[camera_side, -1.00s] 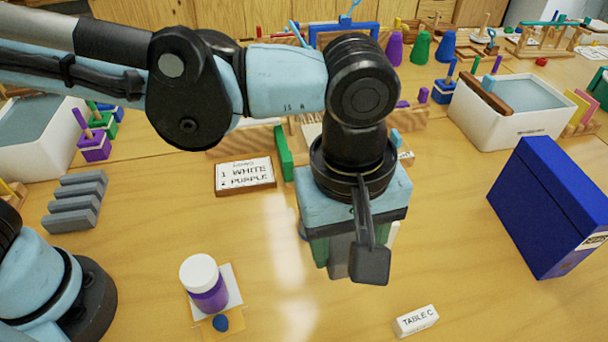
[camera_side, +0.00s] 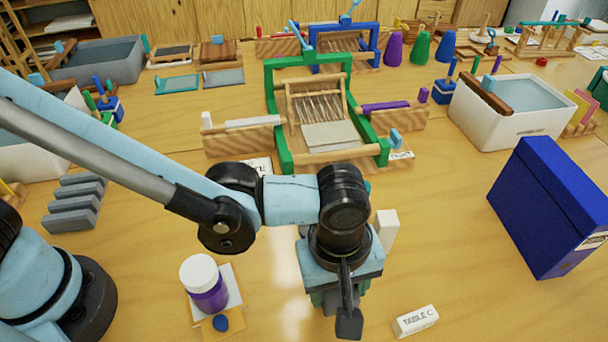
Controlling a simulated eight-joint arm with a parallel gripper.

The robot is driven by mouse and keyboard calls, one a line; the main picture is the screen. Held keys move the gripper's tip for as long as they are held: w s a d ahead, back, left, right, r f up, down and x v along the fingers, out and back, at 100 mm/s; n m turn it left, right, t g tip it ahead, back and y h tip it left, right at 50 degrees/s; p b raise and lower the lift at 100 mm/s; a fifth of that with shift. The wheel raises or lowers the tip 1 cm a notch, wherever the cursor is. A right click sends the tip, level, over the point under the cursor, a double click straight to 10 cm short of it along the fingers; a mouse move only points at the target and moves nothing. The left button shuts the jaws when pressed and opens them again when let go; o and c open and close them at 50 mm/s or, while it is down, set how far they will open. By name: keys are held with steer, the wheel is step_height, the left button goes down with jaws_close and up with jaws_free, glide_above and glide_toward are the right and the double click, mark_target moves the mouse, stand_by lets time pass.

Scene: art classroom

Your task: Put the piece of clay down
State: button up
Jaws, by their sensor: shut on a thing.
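My gripper (camera_side: 337,300) points down low over the front middle of the table. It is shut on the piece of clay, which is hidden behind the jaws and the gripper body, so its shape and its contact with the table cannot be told. Several grey bars (camera_side: 76,202) lie side by side on the table at the left.
A white upright block (camera_side: 387,228) stands just right of my gripper. A "TABLE C" block (camera_side: 416,320) lies at front right. A purple jar with white lid (camera_side: 205,283) stands left. A blue box (camera_side: 550,208) is right. A green loom (camera_side: 287,125) stands behind.

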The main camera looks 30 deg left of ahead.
steer(key=shift+f, duration=0.8)
steer(key=shift+f, duration=0.1)
steer(key=o, duration=1.3)
steer(key=shift+c, duration=0.2)
step_height(320, 180, up, 12)
steer(key=w+a+m+t, duration=0.2)
steer(key=a+m+t, duration=0.1)
steer(key=a, duration=1.3)
steer(key=w+a+r+m+t, duration=0.1)
steer(key=a+m+t, duration=0.2)
steer(key=a, duration=1.4)
steer(key=m, duration=0.3)
steer(key=shift+w+a+t+y, duration=0.2)
steer(key=shift+w+t+y, duration=0.1)
steer(key=shift+w, duration=0.05)
